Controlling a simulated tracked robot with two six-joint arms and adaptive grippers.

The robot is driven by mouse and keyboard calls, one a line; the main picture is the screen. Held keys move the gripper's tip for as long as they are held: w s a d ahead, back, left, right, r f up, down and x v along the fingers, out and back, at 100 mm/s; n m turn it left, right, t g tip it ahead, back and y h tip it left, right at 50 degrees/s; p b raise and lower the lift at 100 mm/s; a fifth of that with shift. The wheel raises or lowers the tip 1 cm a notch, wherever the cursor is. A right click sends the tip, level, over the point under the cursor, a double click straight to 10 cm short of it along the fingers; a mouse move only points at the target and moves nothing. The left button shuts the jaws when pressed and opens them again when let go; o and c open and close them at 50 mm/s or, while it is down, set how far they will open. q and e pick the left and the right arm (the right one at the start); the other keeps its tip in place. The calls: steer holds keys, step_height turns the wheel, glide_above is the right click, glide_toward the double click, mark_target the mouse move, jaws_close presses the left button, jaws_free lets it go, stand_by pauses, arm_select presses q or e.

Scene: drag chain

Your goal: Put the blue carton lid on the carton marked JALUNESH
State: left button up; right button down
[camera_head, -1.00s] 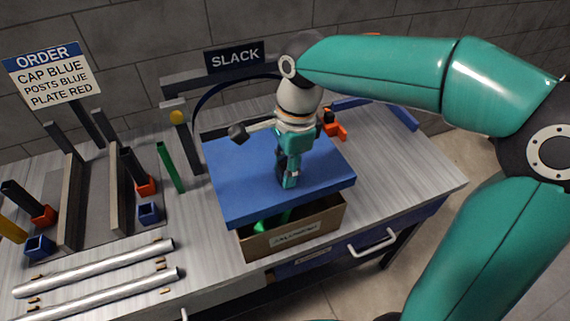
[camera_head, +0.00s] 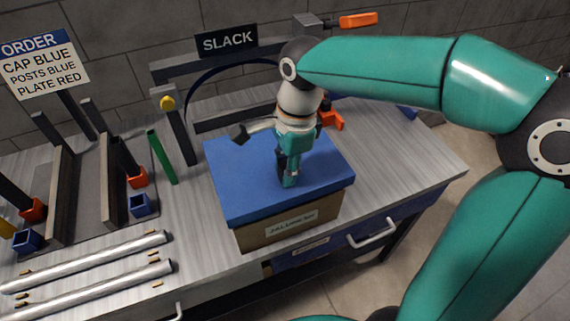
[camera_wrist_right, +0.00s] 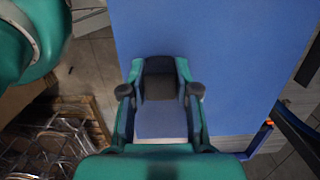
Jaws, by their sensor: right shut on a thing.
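The blue carton lid (camera_head: 240,180) lies over the top of the brown carton (camera_head: 262,236), whose front label reads JALUNESH. No gap shows between them at the front; the far edges are hidden. My right gripper (camera_head: 289,178) points down at the middle of the lid and is shut on it. The lid's blue top (camera_wrist_right: 220,60) fills much of the right wrist view, where the gripper (camera_wrist_right: 160,92) shows close against it. The exact grip spot is hard to see. My left gripper is not in view.
Silver rods (camera_head: 90,262) lie at the front left of the bench. A rack with dark posts (camera_head: 110,190) and a green post (camera_head: 161,157) stand left of the carton. A SLACK sign (camera_head: 227,40) is behind. Bare bench (camera_head: 400,165) shows at right.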

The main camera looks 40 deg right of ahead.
steer(key=shift+f+b, duration=0.45)
steer(key=shift+f, duration=0.4)
stand_by(1.2)
steer(key=shift+f+b, duration=1.35)
steer(key=shift+f, duration=0.7)
steer(key=c, duration=0.8)
jaws_free()
steer(key=shift+r, duration=0.1)
steer(key=shift+o, duration=0.2)
steer(key=r, duration=0.4)
steer(key=d+r, duration=0.1)
steer(key=r, duration=0.6)
steer(key=shift+s+d+r, duration=0.2)
steer(key=shift+r, duration=0.2)
